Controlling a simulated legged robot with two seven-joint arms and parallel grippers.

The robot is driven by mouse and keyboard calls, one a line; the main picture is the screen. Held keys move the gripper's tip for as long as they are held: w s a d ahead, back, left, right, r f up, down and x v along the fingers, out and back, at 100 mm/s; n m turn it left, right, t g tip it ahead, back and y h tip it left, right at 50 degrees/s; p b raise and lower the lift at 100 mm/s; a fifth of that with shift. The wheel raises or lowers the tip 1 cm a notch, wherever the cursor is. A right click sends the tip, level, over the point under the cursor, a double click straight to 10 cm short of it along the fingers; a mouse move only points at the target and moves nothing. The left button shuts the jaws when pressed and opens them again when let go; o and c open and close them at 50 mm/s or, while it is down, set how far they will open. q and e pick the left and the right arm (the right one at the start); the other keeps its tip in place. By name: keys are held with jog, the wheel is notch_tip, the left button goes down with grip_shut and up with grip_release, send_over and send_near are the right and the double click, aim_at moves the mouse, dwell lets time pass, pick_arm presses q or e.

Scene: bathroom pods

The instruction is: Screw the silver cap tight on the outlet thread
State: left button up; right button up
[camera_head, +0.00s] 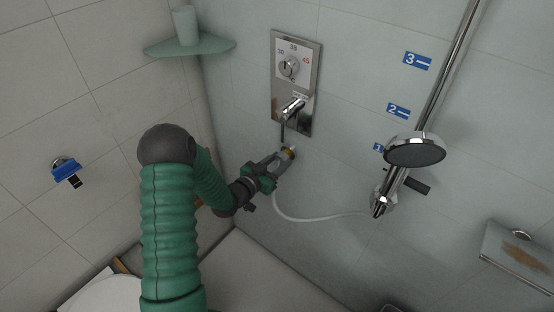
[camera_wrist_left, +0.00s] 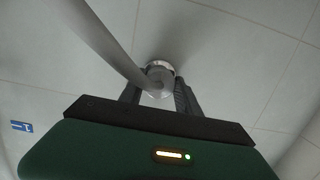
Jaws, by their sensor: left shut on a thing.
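My left gripper (camera_head: 284,157) reaches the wall below the chrome spout and is shut on the silver cap. In the left wrist view the silver cap (camera_wrist_left: 160,66) shows as a shiny round piece against the wall, between the fingertips of my left gripper (camera_wrist_left: 158,93). A grey hose (camera_wrist_left: 108,45) passes in front of it and hides part of it. In the head view a little yellowish metal shows at the fingertips by the wall. The outlet thread is hidden, so how far the cap sits on it cannot be told. My right gripper is not in view.
The hose (camera_head: 318,217) loops right to the shower rail (camera_head: 450,70), which carries a shower head (camera_head: 414,150). A mixer panel (camera_head: 294,80) with spout (camera_head: 293,106) is just above my gripper. A corner shelf (camera_head: 190,47) with a cup (camera_head: 185,25) is upper left.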

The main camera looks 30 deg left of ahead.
pick_arm(q)
jog(key=shift+f+m+b, duration=0.2)
jog(key=shift+m+b, duration=0.2)
jog(key=shift+b, duration=0.1)
grip_shut()
jog(key=shift+m+y+b, duration=0.3)
jog(key=shift+m+b, duration=0.5)
jog(key=shift+m, duration=0.1)
jog(key=shift+r+m, duration=0.15)
jog(key=shift+m, duration=0.15)
jog(key=shift+m+b, duration=0.5)
jog(key=shift+b, duration=0.45)
jog(key=shift+m+y+b, duration=0.3)
jog(key=shift+m+b, duration=0.4)
jog(key=shift+b, duration=0.1)
